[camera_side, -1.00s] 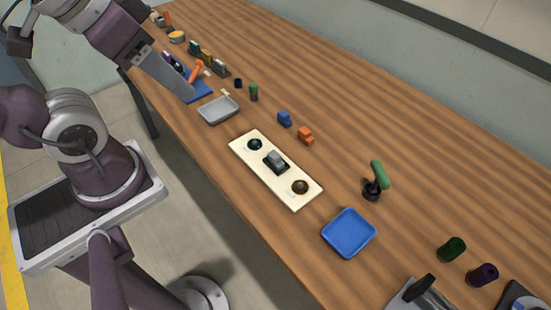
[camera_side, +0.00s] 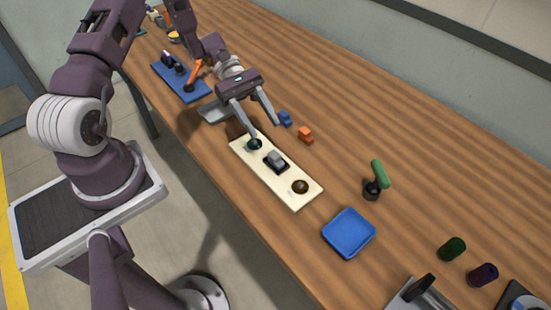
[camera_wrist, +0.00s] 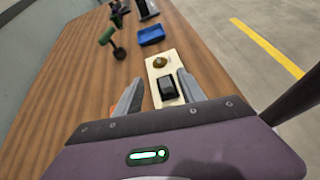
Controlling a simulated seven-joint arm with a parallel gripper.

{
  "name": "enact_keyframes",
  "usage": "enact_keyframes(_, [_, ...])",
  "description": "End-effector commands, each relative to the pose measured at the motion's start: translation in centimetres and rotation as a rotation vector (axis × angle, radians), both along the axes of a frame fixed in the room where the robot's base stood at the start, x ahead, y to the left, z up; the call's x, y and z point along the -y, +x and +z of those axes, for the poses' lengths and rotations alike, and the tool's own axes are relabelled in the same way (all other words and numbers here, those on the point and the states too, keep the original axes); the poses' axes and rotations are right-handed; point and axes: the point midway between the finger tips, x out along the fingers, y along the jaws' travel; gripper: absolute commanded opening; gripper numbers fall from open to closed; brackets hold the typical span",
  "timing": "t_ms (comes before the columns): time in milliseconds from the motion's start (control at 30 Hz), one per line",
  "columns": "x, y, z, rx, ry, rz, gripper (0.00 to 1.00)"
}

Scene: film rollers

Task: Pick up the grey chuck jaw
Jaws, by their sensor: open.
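The grey chuck jaw (camera_side: 276,156) looks like a small grey block on a dark base, in the middle of a cream board (camera_side: 268,178). A dark round piece (camera_side: 255,145) sits at the board's far end and a brown knob (camera_side: 300,187) at its near end. My gripper (camera_side: 265,131) is open and empty above the board's far end, its left finger close to the dark round piece. In the wrist view the jaw (camera_wrist: 167,87) appears between the spread fingers (camera_wrist: 159,78), ahead of the palm; I cannot tell their height above it.
A blue tray (camera_side: 348,233) and a green-handled tool (camera_side: 377,178) stand nearer right. Small blue (camera_side: 285,118) and orange (camera_side: 306,135) blocks lie behind the board. A grey tray (camera_side: 212,112) is partly hidden by my gripper.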

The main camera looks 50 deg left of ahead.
Motion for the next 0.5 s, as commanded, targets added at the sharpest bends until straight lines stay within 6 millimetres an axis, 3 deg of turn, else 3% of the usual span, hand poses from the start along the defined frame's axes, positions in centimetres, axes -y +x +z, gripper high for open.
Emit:
enact_keyframes(33, [-0.2, 0.0, -1.5, -0.035, -0.041, 0.046, 0.47])
enact_keyframes(167, [-0.2, 0.1, -3.2, -0.075, -0.092, 0.106, 0.47])
enact_keyframes(500, [4.5, -0.5, -6.2, -0.078, -0.096, 0.103, 0.47])
